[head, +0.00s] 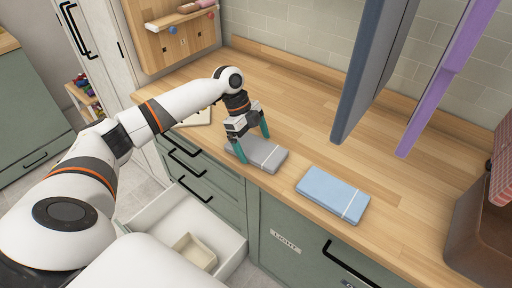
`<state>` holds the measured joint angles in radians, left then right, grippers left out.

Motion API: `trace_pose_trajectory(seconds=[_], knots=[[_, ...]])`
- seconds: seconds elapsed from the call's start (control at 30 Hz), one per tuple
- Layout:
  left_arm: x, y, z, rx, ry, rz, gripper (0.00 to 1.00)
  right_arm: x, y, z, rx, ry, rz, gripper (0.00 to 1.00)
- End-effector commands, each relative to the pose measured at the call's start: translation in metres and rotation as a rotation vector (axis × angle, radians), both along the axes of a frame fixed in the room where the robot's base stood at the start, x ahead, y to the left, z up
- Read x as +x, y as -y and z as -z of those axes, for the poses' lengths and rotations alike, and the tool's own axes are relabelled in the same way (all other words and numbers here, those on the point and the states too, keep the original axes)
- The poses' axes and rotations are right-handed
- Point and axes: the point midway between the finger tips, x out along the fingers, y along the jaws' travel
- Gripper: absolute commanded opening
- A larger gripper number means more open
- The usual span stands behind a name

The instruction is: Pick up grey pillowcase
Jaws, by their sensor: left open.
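The grey pillowcase (267,153) lies folded flat on the wooden counter, with a thin white band across its right part. My left gripper (252,147) is open over the left part of it. One green finger is at the pillowcase's front edge and the other is at its far side. The pillowcase still rests on the counter. I cannot tell whether the fingers touch it. My right gripper is not in view.
A folded blue cloth (333,194) lies to the right on the counter (408,205). Grey-blue and purple cloths (440,84) hang above. An open drawer (228,240) juts out below. A brown basket (482,235) stands at the right edge.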

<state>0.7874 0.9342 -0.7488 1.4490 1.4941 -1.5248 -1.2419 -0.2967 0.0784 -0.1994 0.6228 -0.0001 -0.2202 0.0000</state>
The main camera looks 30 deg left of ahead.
Motion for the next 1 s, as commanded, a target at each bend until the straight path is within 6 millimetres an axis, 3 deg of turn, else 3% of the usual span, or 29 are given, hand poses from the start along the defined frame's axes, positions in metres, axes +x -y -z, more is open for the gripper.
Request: trace_pose_trajectory(seconds=[0.3, 0.6, 0.83, 1.0], knots=[[0.0, 0.003, 0.008, 0.001, 0.0, 0.001, 1.0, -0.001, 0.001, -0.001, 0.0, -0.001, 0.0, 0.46], [0.0, 0.003, 0.008, 0.001, 0.001, 0.001, 0.56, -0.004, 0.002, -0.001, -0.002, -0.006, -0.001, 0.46], [0.0, 0.003, 0.005, 0.0, 0.002, 0.0, 0.56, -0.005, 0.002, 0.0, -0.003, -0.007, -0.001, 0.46], [0.001, 0.003, -0.016, 0.0, 0.006, 0.001, 0.56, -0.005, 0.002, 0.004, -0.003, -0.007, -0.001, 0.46]])
